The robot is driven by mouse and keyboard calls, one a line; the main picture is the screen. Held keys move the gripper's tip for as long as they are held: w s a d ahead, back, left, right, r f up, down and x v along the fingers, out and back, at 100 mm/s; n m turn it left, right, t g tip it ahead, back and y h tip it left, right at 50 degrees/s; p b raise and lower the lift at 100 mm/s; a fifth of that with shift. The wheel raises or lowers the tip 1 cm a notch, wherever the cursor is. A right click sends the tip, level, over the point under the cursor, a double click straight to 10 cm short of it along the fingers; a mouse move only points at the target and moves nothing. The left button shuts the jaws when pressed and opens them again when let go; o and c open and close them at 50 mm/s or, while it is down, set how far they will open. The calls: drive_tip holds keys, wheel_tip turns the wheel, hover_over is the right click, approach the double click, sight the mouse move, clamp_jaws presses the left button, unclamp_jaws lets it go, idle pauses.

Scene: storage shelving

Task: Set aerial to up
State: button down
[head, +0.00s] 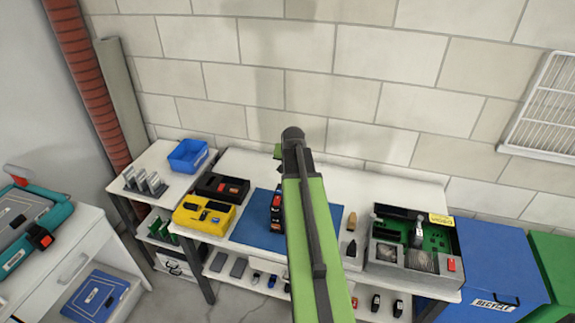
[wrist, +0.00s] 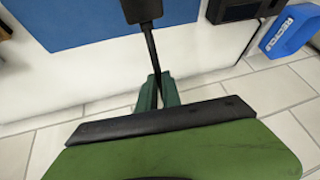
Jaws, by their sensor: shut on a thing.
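A thin black aerial (wrist: 152,48) runs in the wrist view from a black device (wrist: 142,8), cut off by the top edge, down to my gripper (wrist: 158,86). My gripper's green fingers are shut on the aerial near its far end. I cannot tell the aerial's exact tilt. In the head view a dark device with red parts (head: 277,208) stands on the blue mat (head: 255,232), partly hidden by my green arm. My fingertips and the aerial are hidden behind the arm there.
A yellow device (head: 204,215) and a black case (head: 222,187) stand left of the mat, with a blue bin (head: 188,155) beyond. An opened grey unit with a circuit board (head: 412,258) stands at right. The block wall (head: 300,105) is close behind the bench.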

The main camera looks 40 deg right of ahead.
idle(0.3)
drive_tip(key=c, duration=1.5)
unclamp_jaws()
